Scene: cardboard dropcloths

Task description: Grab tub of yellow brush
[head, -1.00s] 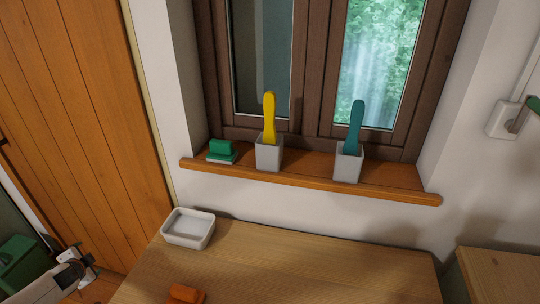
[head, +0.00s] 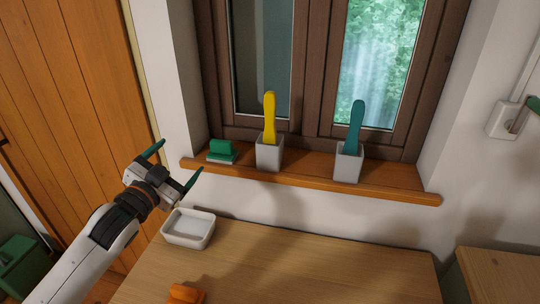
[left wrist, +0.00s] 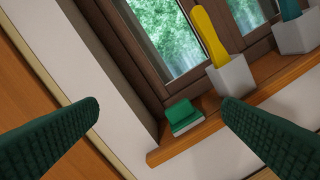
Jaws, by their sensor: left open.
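The yellow brush (head: 269,116) stands handle up in a light grey square tub (head: 269,155) on the wooden windowsill. In the left wrist view the yellow brush (left wrist: 211,38) and its tub (left wrist: 232,78) show at the upper right, beyond the right finger. My left gripper (head: 174,166) is open and empty, left of the sill and apart from the tub. Its two green fingers (left wrist: 163,118) frame the sill's left end in the left wrist view. My right gripper is not in view.
A green block-shaped brush (head: 221,151) sits on the sill left of the tub. A teal brush (head: 355,126) stands in another grey tub (head: 347,164) to the right. Below are a white dish (head: 188,239) and an orange object (head: 186,293) on the wooden table (head: 300,268).

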